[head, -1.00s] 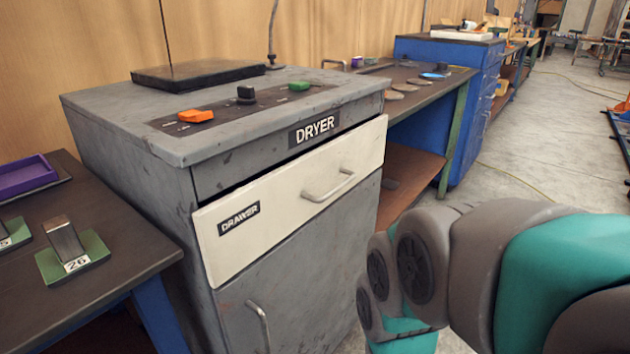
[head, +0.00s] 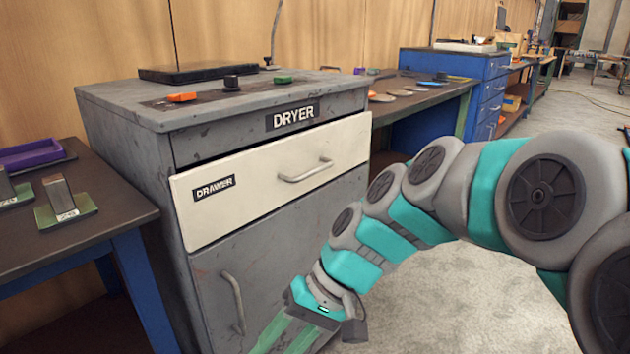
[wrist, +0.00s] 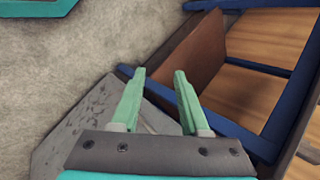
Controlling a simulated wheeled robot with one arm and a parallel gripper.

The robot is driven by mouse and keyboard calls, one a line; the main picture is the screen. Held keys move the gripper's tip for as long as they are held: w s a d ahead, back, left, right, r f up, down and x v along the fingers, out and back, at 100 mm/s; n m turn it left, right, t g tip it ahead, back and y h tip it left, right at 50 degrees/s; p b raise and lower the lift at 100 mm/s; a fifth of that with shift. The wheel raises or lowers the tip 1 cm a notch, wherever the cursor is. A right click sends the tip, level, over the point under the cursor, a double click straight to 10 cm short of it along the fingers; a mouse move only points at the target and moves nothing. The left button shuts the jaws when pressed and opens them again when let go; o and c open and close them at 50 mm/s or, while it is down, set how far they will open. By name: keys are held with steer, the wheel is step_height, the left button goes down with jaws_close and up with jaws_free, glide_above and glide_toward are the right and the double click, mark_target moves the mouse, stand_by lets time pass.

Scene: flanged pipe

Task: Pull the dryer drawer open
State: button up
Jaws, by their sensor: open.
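The grey dryer cabinet (head: 285,118) stands left of centre in the head view. Its cream drawer front (head: 262,185) carries a DRAWER label and a metal bar handle (head: 306,171). The drawer looks closed or nearly so, with a dark gap along its top edge. My gripper (head: 275,342) points down in front of the lower cabinet door, below the drawer handle and apart from it. Its tips are cut off by the frame's bottom edge. In the wrist view my gripper (wrist: 158,85) has its two green fingers spread, with nothing between them.
The lower door has its own handle (head: 233,300) near my gripper. A dark-topped bench (head: 85,215) with a purple tray (head: 38,154) stands left of the dryer. The concrete floor (head: 430,310) in front is clear.

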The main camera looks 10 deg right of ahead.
steer(key=w+r+t+y+b, duration=0.1)
steer(key=w+r+y+b, duration=0.15)
steer(key=w, duration=0.55)
steer(key=m+t+y+b, duration=0.5)
steer(key=t+y, duration=0.2)
steer(key=t, duration=0.4)
glide_toward(316, 172)
steer(key=w+a, duration=0.2)
steer(key=x, duration=0.7)
steer(key=shift+w+a+r, duration=0.15)
steer(key=shift+a+r, duration=0.05)
steer(key=shift+a, duration=0.05)
jaws_close()
